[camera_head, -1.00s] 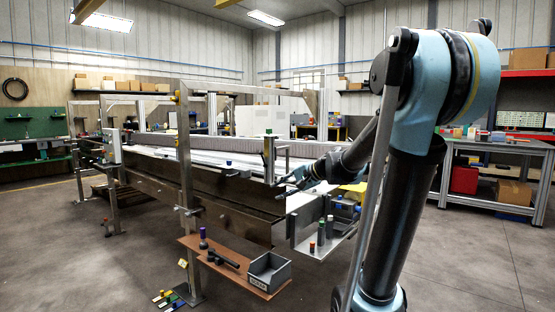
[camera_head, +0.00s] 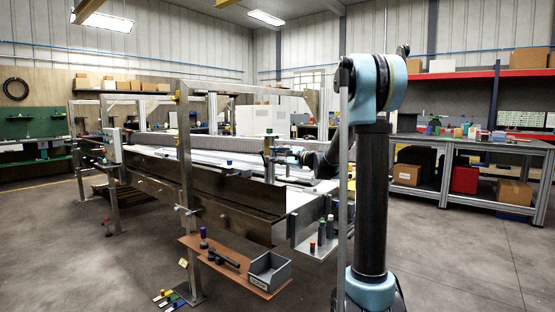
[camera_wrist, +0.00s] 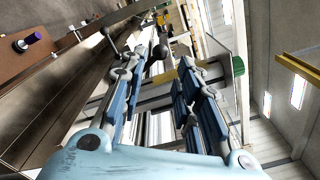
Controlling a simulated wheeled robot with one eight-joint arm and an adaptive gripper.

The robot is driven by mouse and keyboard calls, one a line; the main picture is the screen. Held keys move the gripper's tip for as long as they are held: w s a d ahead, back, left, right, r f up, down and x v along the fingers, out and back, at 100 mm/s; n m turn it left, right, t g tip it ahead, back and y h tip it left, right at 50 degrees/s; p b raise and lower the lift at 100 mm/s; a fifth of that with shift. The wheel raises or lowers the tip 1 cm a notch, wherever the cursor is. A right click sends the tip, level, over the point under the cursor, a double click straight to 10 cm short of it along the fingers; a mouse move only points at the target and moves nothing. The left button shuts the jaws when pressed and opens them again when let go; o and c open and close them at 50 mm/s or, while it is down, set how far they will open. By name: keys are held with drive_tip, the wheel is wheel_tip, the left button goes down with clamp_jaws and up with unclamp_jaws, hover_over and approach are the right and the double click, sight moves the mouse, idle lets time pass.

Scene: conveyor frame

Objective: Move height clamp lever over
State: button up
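My gripper (camera_wrist: 163,62) is open in the wrist view, its two blue-padded fingers spread apart. In the head view my gripper (camera_head: 280,153) is beside the upright metal clamp post (camera_head: 268,146) at the near end of the conveyor. A grey clamp bar (camera_wrist: 160,97) with a green end cap (camera_wrist: 238,66) crosses behind the fingers in the wrist view. A dark ball-ended lever (camera_wrist: 105,32) shows just left of the left finger; I cannot tell whether it is the height clamp lever. Contact with the fingers cannot be made out.
A brown shelf (camera_head: 223,275) with a grey bin (camera_head: 270,269) and a purple-capped item (camera_head: 203,237) sits low at the front. The steel conveyor frame (camera_head: 185,170) stands left of my arm. A workbench (camera_head: 470,140) is at the right. The floor between is open.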

drive_tip(key=x, duration=0.6)
drive_tip(key=shift+a, duration=0.2)
drive_tip(key=shift+w+a, duration=0.1)
drive_tip(key=shift+w, duration=0.05)
drive_tip(key=shift+c, duration=2)
drive_tip(key=shift+s+a+f, duration=0.55)
drive_tip(key=shift+s, duration=0.25)
drive_tip(key=shift+c, duration=1.1)
